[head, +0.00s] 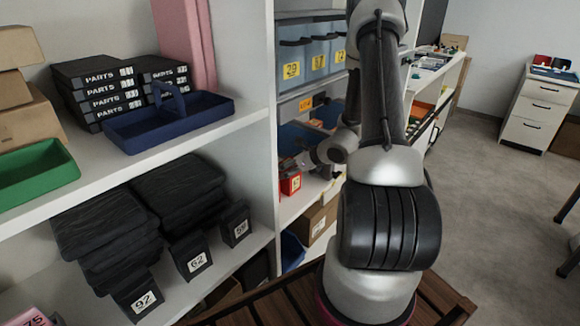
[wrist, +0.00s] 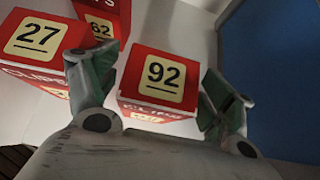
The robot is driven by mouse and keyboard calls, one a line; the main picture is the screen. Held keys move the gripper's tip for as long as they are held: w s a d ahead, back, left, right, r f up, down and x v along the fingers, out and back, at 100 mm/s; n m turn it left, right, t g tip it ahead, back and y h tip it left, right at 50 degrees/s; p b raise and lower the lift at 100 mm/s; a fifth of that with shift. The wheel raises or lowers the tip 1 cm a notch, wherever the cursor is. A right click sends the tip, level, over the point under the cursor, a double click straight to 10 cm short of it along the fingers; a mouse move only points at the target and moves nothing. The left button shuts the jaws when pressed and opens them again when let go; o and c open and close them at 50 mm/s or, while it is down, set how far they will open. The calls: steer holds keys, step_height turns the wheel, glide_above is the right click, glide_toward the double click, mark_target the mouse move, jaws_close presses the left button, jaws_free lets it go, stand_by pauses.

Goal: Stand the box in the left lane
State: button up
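In the wrist view, a red box with a cream label 92 (wrist: 160,78) lies between the two fingers of my gripper (wrist: 155,95). The fingers are spread, one on each side of the box; I cannot tell whether either touches it. A red box labelled 27 (wrist: 40,40) is left of it, partly behind the left finger. A red box labelled 62 (wrist: 102,20) is further back. In the head view, my gripper (head: 310,161) is inside a shelf bay, next to a small red box (head: 290,184). No lane markings are clear in either view.
A blue panel (wrist: 275,80) stands close on the right in the wrist view. In the head view, a white upright (head: 262,110) borders the bay on the left. Blue bins (head: 318,58) stand above, and a brown carton (head: 314,222) is below.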

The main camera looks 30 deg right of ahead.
steer(key=shift+s+r, duration=0.1)
steer(key=shift+r, duration=0.15)
steer(key=v, duration=1.1)
steer(key=shift+s+d+r, duration=0.15)
steer(key=shift+s+r, duration=0.05)
steer(key=shift+s, duration=0.05)
